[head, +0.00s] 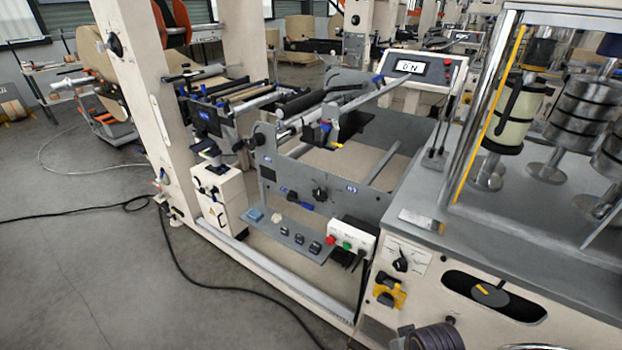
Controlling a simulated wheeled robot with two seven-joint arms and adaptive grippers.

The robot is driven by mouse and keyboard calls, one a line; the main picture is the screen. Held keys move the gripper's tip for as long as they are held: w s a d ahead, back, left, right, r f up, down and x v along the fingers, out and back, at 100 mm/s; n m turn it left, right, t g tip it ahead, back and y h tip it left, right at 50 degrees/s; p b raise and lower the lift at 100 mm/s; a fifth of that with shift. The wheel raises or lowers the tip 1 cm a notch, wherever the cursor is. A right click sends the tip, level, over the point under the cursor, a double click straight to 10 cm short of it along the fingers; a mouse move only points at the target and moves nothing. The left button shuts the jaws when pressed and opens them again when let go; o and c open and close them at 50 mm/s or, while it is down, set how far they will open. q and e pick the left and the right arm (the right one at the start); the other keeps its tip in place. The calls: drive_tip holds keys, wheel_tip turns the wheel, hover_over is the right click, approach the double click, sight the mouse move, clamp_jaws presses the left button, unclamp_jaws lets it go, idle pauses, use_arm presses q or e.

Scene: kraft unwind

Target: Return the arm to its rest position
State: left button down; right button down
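Neither of my grippers and no arm that I can make out shows in the head view. The head view is filled by a cream and grey unwind machine (320,192). Its control panel (420,68) has a lit display that reads like "0 N". A small box with red and green buttons (347,244) sits at the right end of a grey shelf (292,238) on the machine's front.
A grey worktop (470,240) with metal cylinders (580,108) fills the right side. Dark ribbed round things (435,336) stand at the bottom edge. Black cables (190,285) cross the otherwise open floor (70,270) at left.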

drive_tip(key=s+d+f+g, duration=0.1)
drive_tip(key=s+f, duration=0.1)
drive_tip(key=f, duration=1.3)
drive_tip(key=s+f, duration=0.3)
drive_tip(key=f, duration=1.3)
drive_tip(key=s+d+f, duration=0.2)
drive_tip(key=s+f, duration=0.6)
drive_tip(key=s, duration=0.2)
drive_tip(key=s+d+f+g, duration=0.1)
drive_tip(key=s+d+f, duration=0.2)
drive_tip(key=s+f, duration=0.6)
drive_tip(key=shift+s+n, duration=0.3)
drive_tip(key=shift+s, duration=0.4)
drive_tip(key=shift+r, duration=0.2)
